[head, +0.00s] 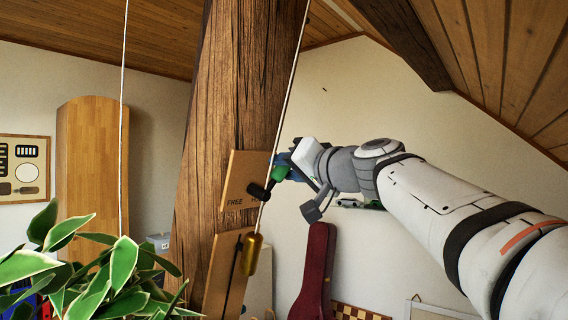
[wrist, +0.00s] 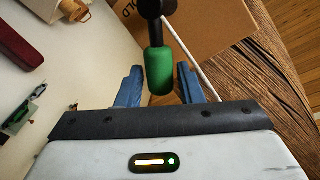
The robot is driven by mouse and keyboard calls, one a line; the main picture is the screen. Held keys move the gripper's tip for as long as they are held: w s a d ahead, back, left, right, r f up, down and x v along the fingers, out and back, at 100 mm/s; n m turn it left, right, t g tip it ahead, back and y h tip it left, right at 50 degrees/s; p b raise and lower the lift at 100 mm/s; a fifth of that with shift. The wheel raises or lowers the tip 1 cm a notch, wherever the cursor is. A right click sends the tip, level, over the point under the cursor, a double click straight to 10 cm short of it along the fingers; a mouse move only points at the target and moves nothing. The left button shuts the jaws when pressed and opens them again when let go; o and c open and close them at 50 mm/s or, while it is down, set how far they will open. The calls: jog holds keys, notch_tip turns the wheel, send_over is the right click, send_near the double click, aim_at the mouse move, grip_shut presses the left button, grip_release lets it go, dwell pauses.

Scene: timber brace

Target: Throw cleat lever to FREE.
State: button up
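The cleat lever has a black pivot and arm and a green grip (head: 279,173). It sits on a wooden board (head: 241,172) on the timber post, and its grip points up and right, away from the word FREE at the board's lower left. In the wrist view the green grip (wrist: 159,71) lies between my gripper's two blue fingers (wrist: 160,88), with a gap on each side. The letters OLD show on the board there, partly cut off. In the head view my gripper (head: 285,168) is at the grip, its fingers partly hidden.
A white rope (head: 291,83) runs down past the lever to a brass weight (head: 251,255) before a lower board (head: 222,275). The timber post (head: 233,85) stands behind. A leafy plant (head: 95,275) fills the lower left. A red case (head: 315,270) stands below my arm.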

jog(key=shift+w+a, duration=0.4)
jog(key=shift+w, duration=0.05)
grip_shut()
